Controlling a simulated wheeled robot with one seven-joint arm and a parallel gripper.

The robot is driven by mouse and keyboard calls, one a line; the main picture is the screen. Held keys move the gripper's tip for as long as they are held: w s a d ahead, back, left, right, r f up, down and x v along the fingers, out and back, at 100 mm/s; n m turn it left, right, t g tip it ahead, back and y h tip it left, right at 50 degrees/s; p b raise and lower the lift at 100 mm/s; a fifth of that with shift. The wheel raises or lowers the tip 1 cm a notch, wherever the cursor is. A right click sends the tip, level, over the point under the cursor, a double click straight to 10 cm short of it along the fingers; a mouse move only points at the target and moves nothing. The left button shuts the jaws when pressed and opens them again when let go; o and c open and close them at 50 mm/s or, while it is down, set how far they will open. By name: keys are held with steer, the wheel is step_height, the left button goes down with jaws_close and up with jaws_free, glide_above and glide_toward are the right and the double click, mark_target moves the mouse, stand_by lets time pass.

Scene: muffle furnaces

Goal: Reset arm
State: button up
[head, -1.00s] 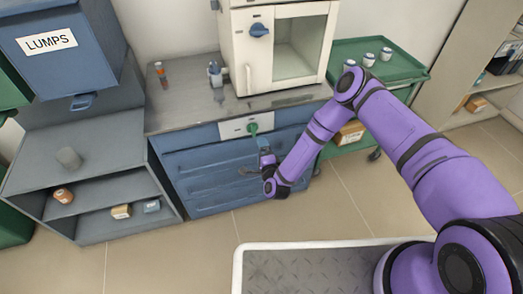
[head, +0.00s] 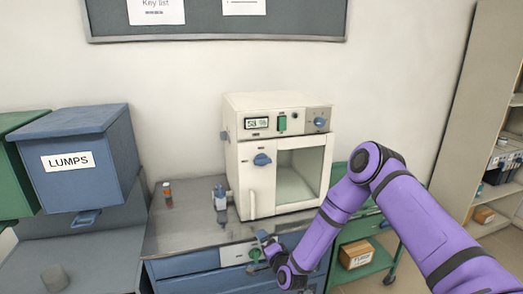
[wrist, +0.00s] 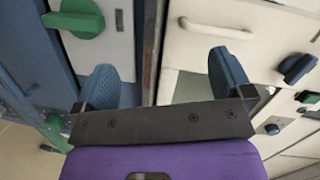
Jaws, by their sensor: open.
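My purple arm (head: 418,215) reaches in from the right in the head view and bends down at its elbow. My gripper (head: 266,240) hangs in front of the bench's front edge, below the white furnace (head: 262,205). In the wrist view my gripper (wrist: 165,80) is open. Its two blue ridged fingers stand wide apart with nothing between them. The green knob on the pale drawer panel (head: 232,256) is close to the gripper in the head view. This green knob (wrist: 80,22) also shows beyond the left finger in the wrist view. I cannot tell whether anything touches.
The furnace stands on a grey bench top (head: 180,235) with a small orange-labelled bottle (head: 167,193) and a dispenser bottle (head: 220,200). A blue LUMPS bin (head: 75,165) is at left. A green cart (head: 375,262) and shelving (head: 500,150) are at right.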

steer(key=w+d+r+n+g, duration=0.1)
steer(key=d+r+n+g, duration=0.15)
steer(key=r, duration=0.75)
steer(key=w+d+r+n+g, duration=0.1)
steer(key=d+r+n, duration=0.3)
steer(key=r, duration=0.6)
steer(key=s+d+r+n+g+h, duration=0.1)
steer(key=s+d+r+h, duration=0.1)
steer(key=s+d+r, duration=0.45)
steer(key=s+d+r+n+g+h, duration=0.1)
steer(key=d+r+h, duration=0.15)
steer(key=r, duration=0.65)
steer(key=s+d+r+g+h, duration=0.1)
steer(key=s+d+r, duration=0.35)
steer(key=s, duration=0.35)
steer(key=s+d+r+g+h, duration=0.1)
steer(key=s+d+r, duration=0.3)
steer(key=s+r, duration=0.3)
steer(key=s+d+g, duration=0.1)
steer(key=s+d, duration=0.1)
steer(key=s, duration=0.8)
steer(key=s+d+r+n+g, duration=0.1)
steer(key=s+d, duration=0.2)
steer(key=s, duration=0.8)
steer(key=shift+s+r+h, duration=0.25)
steer(key=shift+r+h, duration=0.05)
steer(key=shift+h, duration=0.05)
